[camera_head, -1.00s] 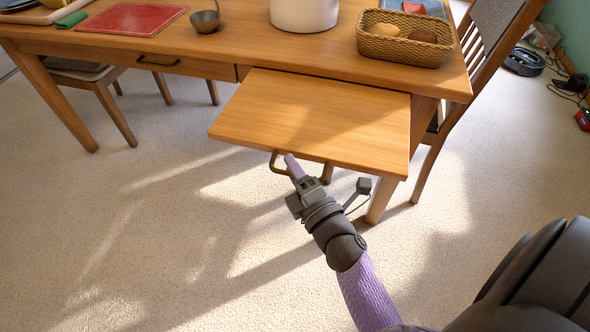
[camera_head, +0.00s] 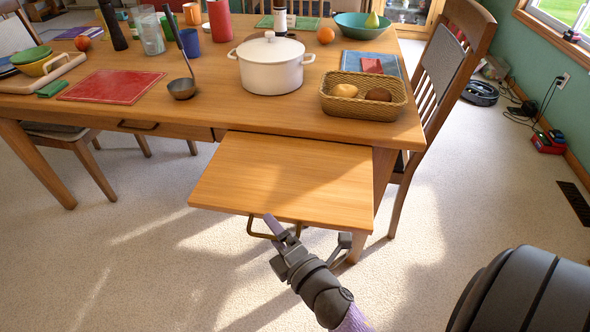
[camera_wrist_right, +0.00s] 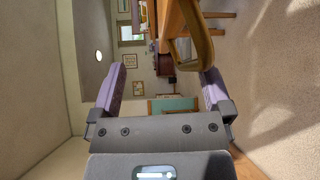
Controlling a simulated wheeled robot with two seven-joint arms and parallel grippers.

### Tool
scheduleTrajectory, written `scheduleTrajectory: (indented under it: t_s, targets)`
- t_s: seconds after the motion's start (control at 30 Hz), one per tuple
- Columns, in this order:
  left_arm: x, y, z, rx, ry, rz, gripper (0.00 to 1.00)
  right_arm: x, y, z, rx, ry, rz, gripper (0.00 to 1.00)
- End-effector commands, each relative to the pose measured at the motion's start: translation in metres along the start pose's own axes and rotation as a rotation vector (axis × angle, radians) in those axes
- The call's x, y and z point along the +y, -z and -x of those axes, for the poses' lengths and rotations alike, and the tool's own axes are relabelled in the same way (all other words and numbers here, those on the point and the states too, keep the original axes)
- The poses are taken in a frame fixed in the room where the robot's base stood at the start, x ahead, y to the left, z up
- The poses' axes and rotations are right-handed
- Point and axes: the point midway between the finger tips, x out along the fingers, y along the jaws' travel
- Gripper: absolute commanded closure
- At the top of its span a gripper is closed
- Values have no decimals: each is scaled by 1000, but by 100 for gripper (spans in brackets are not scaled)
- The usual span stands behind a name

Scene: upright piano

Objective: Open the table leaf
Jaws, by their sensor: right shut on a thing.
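The table leaf (camera_head: 285,178) is a flat wooden board that sticks out from under the near edge of the wooden table (camera_head: 200,110). It lies level, well drawn out. A brass bar handle (camera_head: 255,233) hangs at its front edge and also shows in the right wrist view (camera_wrist_right: 200,38). My right gripper (camera_head: 271,222) is at this handle, shut on it, with one purple finger visible in the head view. In the right wrist view the two purple fingers (camera_wrist_right: 162,88) stand apart on either side, and the grip itself is partly hidden. My left gripper is not in view.
A white pot (camera_head: 270,68), a wicker basket (camera_head: 362,105), a ladle (camera_head: 182,88) and a red mat (camera_head: 110,87) are on the table. A chair (camera_head: 440,85) stands at its right end. The carpet (camera_head: 130,270) in front is clear.

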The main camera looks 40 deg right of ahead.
Motion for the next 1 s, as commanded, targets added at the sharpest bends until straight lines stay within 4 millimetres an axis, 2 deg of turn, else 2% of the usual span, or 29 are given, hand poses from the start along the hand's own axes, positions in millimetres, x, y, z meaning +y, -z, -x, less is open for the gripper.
scheduleTrajectory:
  t_s: [0.13,0.17,0.23,0.47,0.8,1.0]
  targets:
    - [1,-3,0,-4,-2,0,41,1,0,15,1,-10,1,52]
    - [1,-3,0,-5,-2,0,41,0,0,18,1,-10,0,55]
    - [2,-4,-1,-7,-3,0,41,-1,1,24,1,-9,0,72]
    - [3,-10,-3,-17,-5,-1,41,-8,2,47,1,-3,-4,72]
    - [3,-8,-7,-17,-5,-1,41,-15,4,81,0,4,-10,72]
    - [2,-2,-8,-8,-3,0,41,-16,5,89,2,3,-10,72]
